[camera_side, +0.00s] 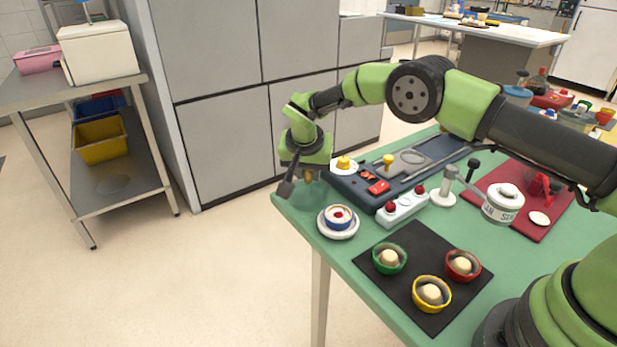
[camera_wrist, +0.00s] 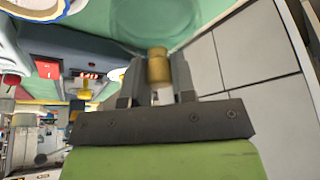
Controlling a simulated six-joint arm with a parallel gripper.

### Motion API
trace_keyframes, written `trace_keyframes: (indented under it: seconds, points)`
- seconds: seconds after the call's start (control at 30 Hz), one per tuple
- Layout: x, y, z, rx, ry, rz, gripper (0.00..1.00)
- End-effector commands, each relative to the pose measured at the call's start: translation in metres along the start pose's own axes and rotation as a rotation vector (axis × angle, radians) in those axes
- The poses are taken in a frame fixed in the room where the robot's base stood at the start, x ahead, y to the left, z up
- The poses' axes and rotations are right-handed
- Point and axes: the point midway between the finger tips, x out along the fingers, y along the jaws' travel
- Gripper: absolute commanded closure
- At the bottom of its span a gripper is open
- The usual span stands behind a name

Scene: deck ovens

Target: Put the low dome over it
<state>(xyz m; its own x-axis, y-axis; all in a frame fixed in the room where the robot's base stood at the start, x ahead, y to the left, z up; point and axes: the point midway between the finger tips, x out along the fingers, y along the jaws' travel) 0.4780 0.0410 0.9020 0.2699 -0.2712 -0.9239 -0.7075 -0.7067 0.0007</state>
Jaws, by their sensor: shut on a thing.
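My gripper (camera_side: 308,174) is shut on the brass-coloured knob (camera_wrist: 158,66) of a clear dome. The dome (camera_wrist: 150,22) is see-through and only faintly visible; in the side view it hangs below the jaws over the table's far left corner. Whether the dome touches the table is hard to tell.
A white block with red knobs (camera_side: 403,207) stands to the right. Green, yellow and red bowls sit on a black mat (camera_side: 405,243). A white canister (camera_side: 502,203) stands further right.

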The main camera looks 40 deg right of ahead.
Motion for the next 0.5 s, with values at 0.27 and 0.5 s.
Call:
trace_keyframes:
  seconds: [0.27, 0.5]
  points:
    - [-0.052, -0.001, -0.022, 0.003, 0.004, -0.005, 0.94]
    - [-0.084, 0.001, -0.033, 0.001, 0.005, 0.001, 0.94]
